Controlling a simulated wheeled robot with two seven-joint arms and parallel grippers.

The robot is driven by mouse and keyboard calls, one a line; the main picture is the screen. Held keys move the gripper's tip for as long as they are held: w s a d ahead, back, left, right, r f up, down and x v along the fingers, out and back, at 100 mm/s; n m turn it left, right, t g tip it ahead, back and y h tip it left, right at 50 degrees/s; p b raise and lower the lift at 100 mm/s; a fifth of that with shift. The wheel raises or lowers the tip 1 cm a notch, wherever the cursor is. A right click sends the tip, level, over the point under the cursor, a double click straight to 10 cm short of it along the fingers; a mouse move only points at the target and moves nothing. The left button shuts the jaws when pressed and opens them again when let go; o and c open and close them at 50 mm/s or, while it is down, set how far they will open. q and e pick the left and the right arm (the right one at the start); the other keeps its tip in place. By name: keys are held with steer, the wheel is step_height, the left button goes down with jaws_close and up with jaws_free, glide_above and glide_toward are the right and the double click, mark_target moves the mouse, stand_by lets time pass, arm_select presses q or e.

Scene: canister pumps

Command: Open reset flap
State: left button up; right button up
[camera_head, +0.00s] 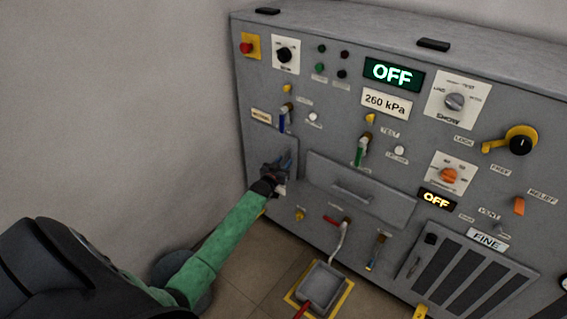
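A grey machine cabinet (330,150) fills the right of the view. A small grey panel (262,140) at its left side carries a pale label (261,116); it looks like a flap, but I cannot read the label surely. A wider grey panel with a bar handle (352,193) sits in the middle and looks closed. My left gripper (280,170) is at the cabinet front, at the lower right of the small panel. Its fingers are small and dark, so contact and finger gap cannot be told. My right gripper is not in view.
A blue-handled lever (282,120) stands just above my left gripper, and a green-handled one (361,151) is to the right.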

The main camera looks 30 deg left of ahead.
arm_select(q)
steer(key=shift+w, duration=0.1)
jaws_close()
stand_by(0.3)
